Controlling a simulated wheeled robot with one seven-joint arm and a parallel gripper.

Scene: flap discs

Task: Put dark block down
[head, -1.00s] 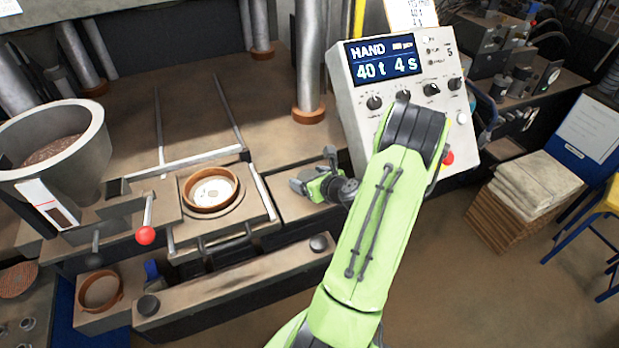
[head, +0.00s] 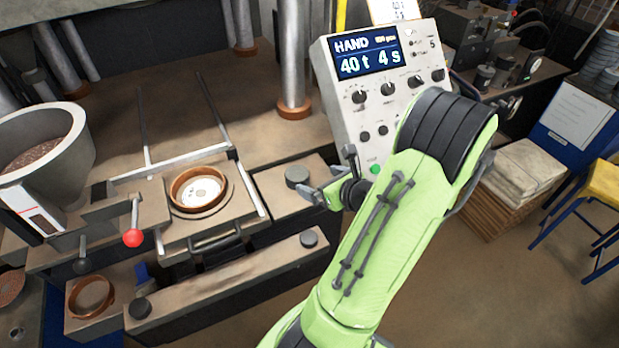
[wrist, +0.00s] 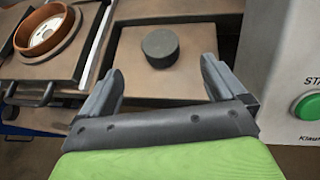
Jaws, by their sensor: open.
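The dark block (head: 298,176) is a short, dark grey round piece. It stands upright on the flat brown metal plate to the right of the ring mould. In the wrist view the dark block (wrist: 160,47) sits beyond and between my fingertips, with clear space around it. My gripper (wrist: 158,80) is open and empty, its two fingers apart on either side of the view. In the head view my gripper (head: 330,178) is just right of the block, partly hidden by my arm.
A copper-brown ring mould (head: 200,188) with a white disc inside sits on the sliding plate to the left. The control panel (head: 385,85) stands close on the right, with a green start button (wrist: 308,106). A red-knobbed lever (head: 132,238) and a grey hopper (head: 40,150) are at left.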

